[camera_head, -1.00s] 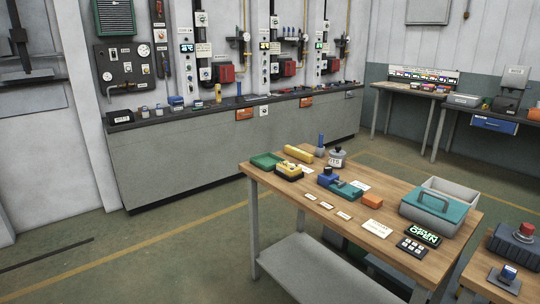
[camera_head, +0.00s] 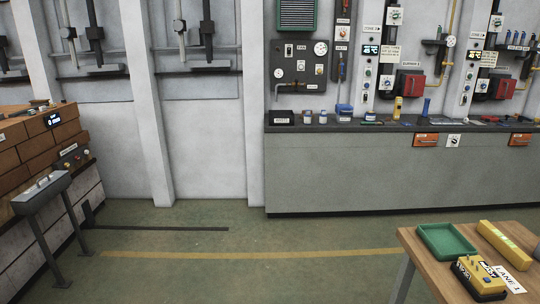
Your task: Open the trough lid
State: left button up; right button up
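A long grey trough-like box (camera_head: 41,194) stands on thin dark legs at the left, in front of a brick structure. Its top is lighter with small details on it. I cannot tell whether that top is a lid or whether it is shut. Neither of my grippers is in view.
The brick structure (camera_head: 28,150) fills the left edge, with a small knobbed panel (camera_head: 73,156) on it. A wooden table (camera_head: 422,263) with a green tray (camera_head: 446,241) and a yellow device (camera_head: 478,278) stands at the lower right. A grey counter (camera_head: 400,175) lines the wall. The middle floor is clear.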

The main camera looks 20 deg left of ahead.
aim_at(30, 192)
jog(key=i+j+u, duration=0.25)
jog(key=i+u, duration=0.15)
jog(key=i, duration=0.15)
jog(key=i+u, duration=0.35)
jog(key=i, duration=0.2)
jog(key=i+u, duration=0.4)
jog(key=i, duration=0.2)
jog(key=i+l+u, duration=0.35)
jog(key=i, duration=0.2)
